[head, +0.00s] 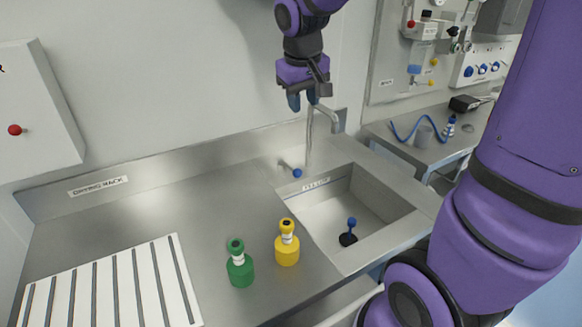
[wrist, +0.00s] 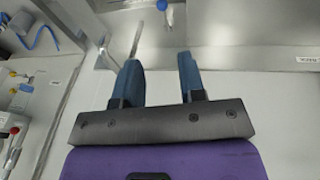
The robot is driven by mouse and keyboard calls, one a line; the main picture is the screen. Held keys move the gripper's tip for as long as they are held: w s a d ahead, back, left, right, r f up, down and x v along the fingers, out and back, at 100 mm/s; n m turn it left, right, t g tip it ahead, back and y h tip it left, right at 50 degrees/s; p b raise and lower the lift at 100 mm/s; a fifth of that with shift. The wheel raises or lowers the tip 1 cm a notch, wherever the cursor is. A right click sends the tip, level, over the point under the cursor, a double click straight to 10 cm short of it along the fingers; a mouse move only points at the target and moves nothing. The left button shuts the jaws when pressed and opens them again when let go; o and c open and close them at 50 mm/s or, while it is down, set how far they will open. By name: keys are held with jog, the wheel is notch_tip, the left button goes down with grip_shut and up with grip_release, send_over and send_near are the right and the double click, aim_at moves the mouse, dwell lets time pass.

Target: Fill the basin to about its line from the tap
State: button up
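The basin (head: 385,200) is a steel sink set into the counter. No water shows in it. A black plug with a blue handle (head: 350,230) stands on its floor; I cannot tell whether it is seated in the drain. The tap (head: 309,140) rises behind the basin; its blue knob (head: 297,173) sits at the tap's left, and also shows at the top of the wrist view (wrist: 162,5). My gripper (head: 303,101) is high by the wall near the tap's top, above the knob. Its blue fingers are apart and empty in the wrist view (wrist: 158,70).
A green bottle (head: 240,268) and a yellow bottle (head: 287,248) stand left of the basin. A white slatted drying rack (head: 110,290) lies at the front left. A side bench (head: 405,150) on the right holds a blue tube. The counter behind the bottles is clear.

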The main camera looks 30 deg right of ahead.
jog(key=w+d+f+g, duration=0.1)
jog(key=w+d+f, duration=0.1)
jog(key=w+f, duration=0.65)
jog(key=g, duration=0.1)
send_near(291, 168)
jog(key=f, duration=0.3)
jog(key=d+f, duration=0.1)
jog(key=f, duration=0.5)
jog(key=shift+w+d+f, duration=0.15)
jog(key=shift+d, duration=0.25)
grip_shut()
